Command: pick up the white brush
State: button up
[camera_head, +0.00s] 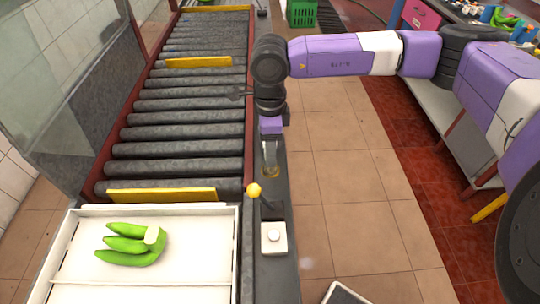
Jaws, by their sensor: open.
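I cannot make out a clear white brush in this view. A small white block with a round knob (273,238) sits on the dark rail beside the conveyor, and I cannot tell if it is a brush or a switch. My gripper (270,170) points down over the same rail, farther back than the white block and apart from it. Its jaws are open; their tips are small and blurred here, and I see nothing clearly held between them.
The roller conveyor (180,122) runs along the left. A white tray (195,285) holds green bananas (133,246). Tiled floor (350,220) lies clear to the right.

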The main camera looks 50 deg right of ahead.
grip_shut()
jog(key=shift+r, duration=0.1)
notch_tip(320, 180, up, 20)
jog(key=b, duration=0.2)
dwell(0.5)
